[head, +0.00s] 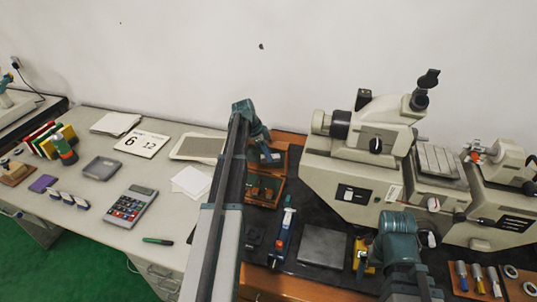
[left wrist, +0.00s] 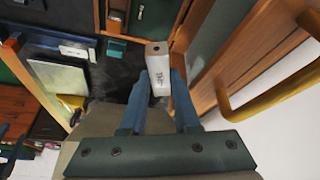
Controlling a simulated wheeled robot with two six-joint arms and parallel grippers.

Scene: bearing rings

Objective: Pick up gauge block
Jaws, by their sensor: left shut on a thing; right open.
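The gauge block, a small pale grey block with dark marking and a dark hole in its end, shows in the left wrist view (left wrist: 158,68). It sits between the two blue-green fingers of my left gripper (left wrist: 160,95), which is shut on it. In the head view my left gripper (head: 262,146) is over the wooden cases at the back of the dark bench mat; I cannot make out the block there. My right gripper (head: 396,232) is at the lower right of the head view, in front of the measuring machine; its fingers are hard to make out.
Wooden cases (head: 264,190) lie near the left gripper. A grey plate (head: 322,246) and a blue-handled tool (head: 285,232) lie on the mat. The large beige measuring machine (head: 345,172) stands right. A calculator (head: 130,206) and papers lie on the left desk.

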